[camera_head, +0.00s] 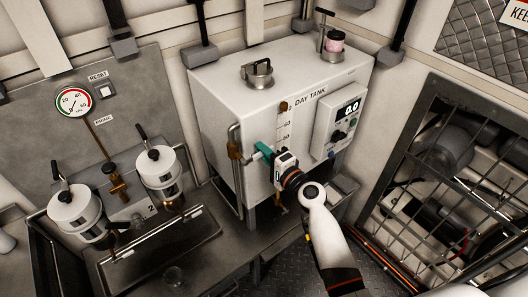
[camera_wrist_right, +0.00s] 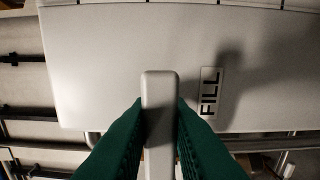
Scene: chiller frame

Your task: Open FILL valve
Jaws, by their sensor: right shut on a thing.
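The white day tank (camera_head: 225,95) stands in the middle of the head view. My right gripper (camera_head: 264,152) is at its front left side, with teal fingers. In the right wrist view, my right gripper (camera_wrist_right: 160,112) is shut on a pale grey bar-like handle (camera_wrist_right: 160,84), one finger on each side. A FILL label (camera_wrist_right: 209,92) is on the white tank face just right of the handle. In the head view the gripper mostly hides the handle, beside a brass fitting (camera_head: 235,150). My left gripper is not in view.
A control box with a display (camera_head: 338,122) is on the tank's front, right of my gripper. Two white lidded canisters (camera_head: 158,168) and a pressure gauge (camera_head: 73,102) are at left. A metal grille (camera_head: 455,180) covers machinery at right.

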